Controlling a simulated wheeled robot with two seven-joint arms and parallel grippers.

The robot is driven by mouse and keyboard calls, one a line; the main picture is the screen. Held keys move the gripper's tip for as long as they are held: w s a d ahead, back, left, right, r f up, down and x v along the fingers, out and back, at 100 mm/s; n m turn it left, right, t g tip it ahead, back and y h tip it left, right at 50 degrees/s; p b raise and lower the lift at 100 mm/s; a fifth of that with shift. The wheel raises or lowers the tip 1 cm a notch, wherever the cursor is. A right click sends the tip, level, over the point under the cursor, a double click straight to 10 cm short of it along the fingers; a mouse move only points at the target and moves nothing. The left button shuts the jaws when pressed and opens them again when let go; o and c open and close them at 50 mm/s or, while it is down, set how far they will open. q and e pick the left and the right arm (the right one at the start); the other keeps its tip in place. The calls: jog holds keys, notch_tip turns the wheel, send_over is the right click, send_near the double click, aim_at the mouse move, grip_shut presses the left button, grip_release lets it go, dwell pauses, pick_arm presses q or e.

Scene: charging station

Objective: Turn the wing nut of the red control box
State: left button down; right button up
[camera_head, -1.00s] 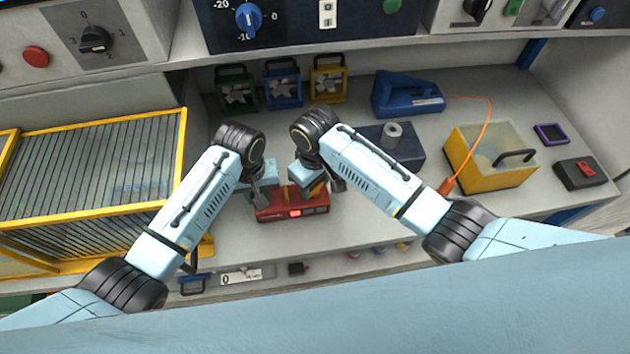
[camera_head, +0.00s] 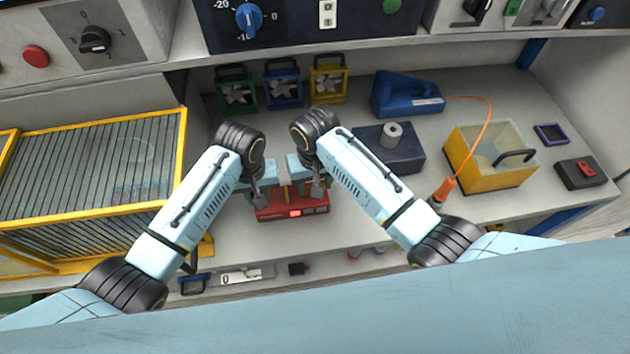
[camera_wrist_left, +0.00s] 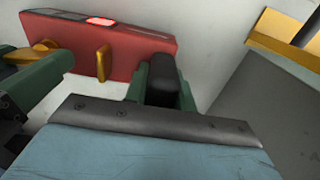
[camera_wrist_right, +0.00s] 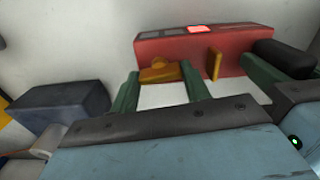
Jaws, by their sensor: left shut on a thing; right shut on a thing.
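The red control box (camera_head: 292,211) sits on the bench, with a lit red window on its front. My left gripper (camera_head: 259,195) is at its left end; in the left wrist view its green fingers are shut around a black grip (camera_wrist_left: 166,76) on the box. My right gripper (camera_head: 317,187) is at the other end. In the right wrist view its green fingers stand on both sides of the yellow wing nut (camera_wrist_right: 163,72) and are shut on it. A thin upright yellow tab (camera_wrist_right: 214,64) stands between the two grippers. The head view partly hides the fingertips.
A dark blue block (camera_head: 403,153) with a grey roll stands to the right, behind my right arm. A yellow bin (camera_head: 490,178) is further right. A yellow-framed rack (camera_head: 90,190) is at left. Small fans (camera_head: 283,88) stand at the back.

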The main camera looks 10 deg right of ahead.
jog(key=o, duration=1)
notch_tip(320, 180, up, 12)
dwell(0.3)
pick_arm(q)
jog(key=c, duration=1.1)
grip_release()
